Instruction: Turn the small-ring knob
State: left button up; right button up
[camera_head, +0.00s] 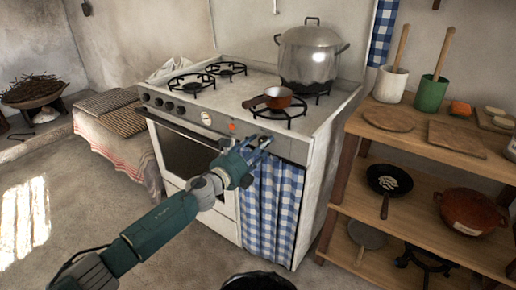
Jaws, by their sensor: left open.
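The white stove (327,140) stands in the middle of the view. Its front panel carries several dark knobs (169,106) in a row at the left, a round white dial (207,118) and a small red-orange mark (231,126). I cannot tell which knob belongs to the small ring. My left gripper (262,143) is open at the right part of the front panel, to the right of the visible knobs. It covers part of the panel, and anything behind it is hidden. I cannot tell whether it touches the panel. My right gripper is not in view.
A small red-brown pan (277,97) sits on the front right burner, with a large lidded pot (309,58) behind it. A blue checked curtain (270,205) hangs below the panel. A wooden shelf (410,220) with cookware stands at right. The floor at left front is clear.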

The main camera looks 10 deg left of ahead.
pick_arm(q)
jog(key=v, duration=1.2)
jog(key=shift+f, duration=0.1)
